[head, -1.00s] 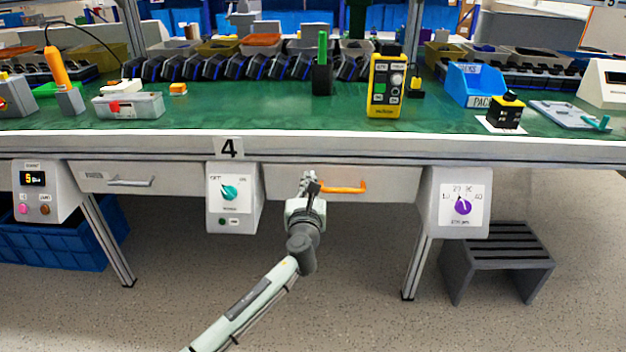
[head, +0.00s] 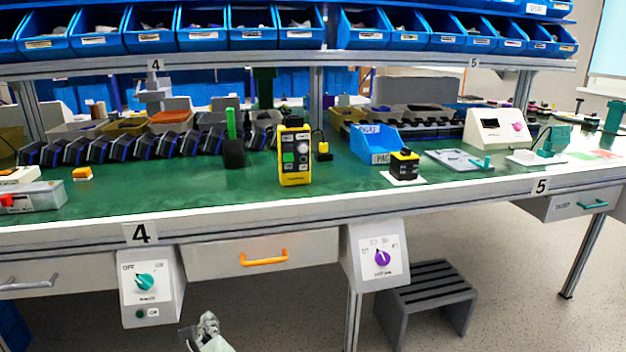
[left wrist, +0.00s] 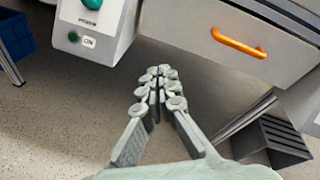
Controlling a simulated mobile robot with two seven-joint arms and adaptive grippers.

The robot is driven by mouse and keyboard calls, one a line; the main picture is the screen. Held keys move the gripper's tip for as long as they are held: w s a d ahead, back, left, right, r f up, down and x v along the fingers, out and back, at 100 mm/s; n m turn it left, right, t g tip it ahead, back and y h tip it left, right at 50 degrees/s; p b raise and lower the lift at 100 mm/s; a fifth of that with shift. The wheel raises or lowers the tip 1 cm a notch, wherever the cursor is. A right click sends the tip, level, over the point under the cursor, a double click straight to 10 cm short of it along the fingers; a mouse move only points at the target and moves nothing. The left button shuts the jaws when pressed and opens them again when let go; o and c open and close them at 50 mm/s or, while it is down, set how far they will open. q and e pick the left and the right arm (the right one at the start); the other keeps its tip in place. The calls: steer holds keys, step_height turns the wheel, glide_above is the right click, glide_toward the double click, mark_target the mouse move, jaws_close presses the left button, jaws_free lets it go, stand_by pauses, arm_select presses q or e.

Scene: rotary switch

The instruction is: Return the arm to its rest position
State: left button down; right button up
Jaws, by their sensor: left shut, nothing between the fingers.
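My left gripper (head: 203,330) shows at the bottom edge of the head view, below the bench front and partly cut off by the frame. In the left wrist view the left gripper (left wrist: 160,75) is shut and empty, its fingertips together. It is apart from the teal rotary switch box (head: 150,290), whose lower part with a green ON lamp (left wrist: 73,37) shows at the upper left of the wrist view. The drawer with the orange handle (head: 264,258) also shows in the left wrist view (left wrist: 238,43), to the right of the gripper. My right gripper is not in view.
A purple rotary switch box (head: 382,258) hangs right of the drawer. A grey step stool (head: 428,300) stands on the floor beside a bench leg. The green bench top (head: 210,190) carries a yellow control box (head: 294,155) and a blue bin (head: 374,142). Open floor lies below.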

arm_select(q)
steer(key=s+a+f+n+g+h, duration=0.1)
steer(key=s+f+n+g+h, duration=0.1)
steer(key=s+f+n+g, duration=0.3)
steer(key=s+a+f+n+g+h, duration=0.1)
steer(key=s+f+n+g, duration=0.4)
steer(key=s+f+n, duration=0.8)
steer(key=s+n+h+p, duration=0.1)
steer(key=s+n, duration=0.5)
steer(key=s, duration=0.2)
steer(key=shift+s+a+f+g, duration=0.25)
steer(key=shift+s+a+g, duration=0.1)
steer(key=shift+s+g, duration=0.05)
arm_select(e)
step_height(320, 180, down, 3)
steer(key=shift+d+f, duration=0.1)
